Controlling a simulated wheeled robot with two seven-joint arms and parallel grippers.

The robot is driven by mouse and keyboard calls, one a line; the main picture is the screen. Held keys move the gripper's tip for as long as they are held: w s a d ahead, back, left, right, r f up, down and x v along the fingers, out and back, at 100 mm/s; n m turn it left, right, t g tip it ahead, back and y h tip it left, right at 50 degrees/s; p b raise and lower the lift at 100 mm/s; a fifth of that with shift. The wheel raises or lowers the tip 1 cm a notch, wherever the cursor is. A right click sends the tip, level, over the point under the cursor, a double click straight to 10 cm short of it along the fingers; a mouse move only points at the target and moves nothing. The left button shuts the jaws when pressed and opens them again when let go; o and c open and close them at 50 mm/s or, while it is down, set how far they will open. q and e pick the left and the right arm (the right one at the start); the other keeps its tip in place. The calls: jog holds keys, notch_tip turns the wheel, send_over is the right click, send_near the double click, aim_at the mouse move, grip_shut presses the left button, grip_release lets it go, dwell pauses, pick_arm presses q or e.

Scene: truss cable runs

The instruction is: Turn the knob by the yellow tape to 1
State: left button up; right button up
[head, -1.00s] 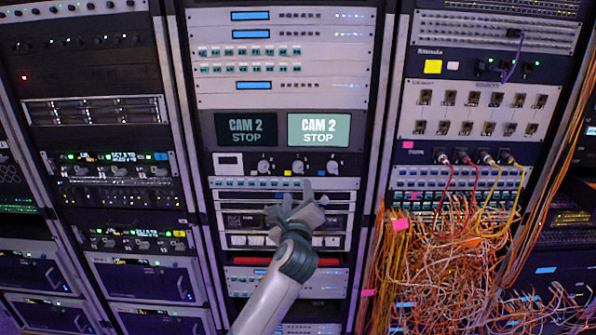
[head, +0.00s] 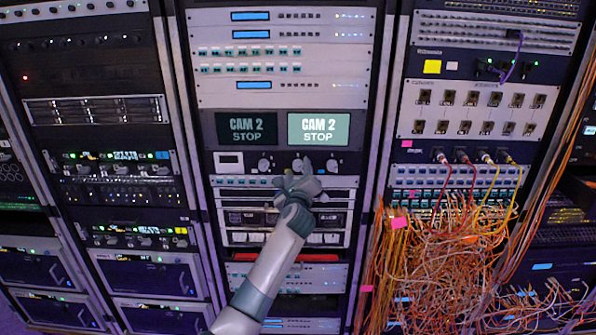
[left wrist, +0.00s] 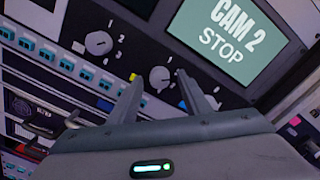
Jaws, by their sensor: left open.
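The row of round pale knobs sits on a dark panel below two CAM 2 STOP screens. My right gripper is not in view.
A left knob (left wrist: 99,43) marked 1, 2, 3 and a right knob (head: 331,166) flank the middle one. A blue tape (left wrist: 183,105) shows by my finger. The lit screen (head: 319,129) is just above. Loose orange cables (head: 440,265) hang at right.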

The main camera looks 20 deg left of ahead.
pick_arm(q)
jog(key=c, duration=1)
jog(key=shift+c, duration=0.2)
jog(key=shift+f+n, duration=0.1)
jog(key=shift+n, duration=0.2)
jog(key=n+b, duration=0.1)
jog(key=n, duration=0.3)
jog(key=shift+b, duration=0.35)
jog(key=n+b, duration=0.2)
jog(key=n, duration=0.3)
jog(key=shift+n, duration=0.3)
jog(key=o, duration=1)
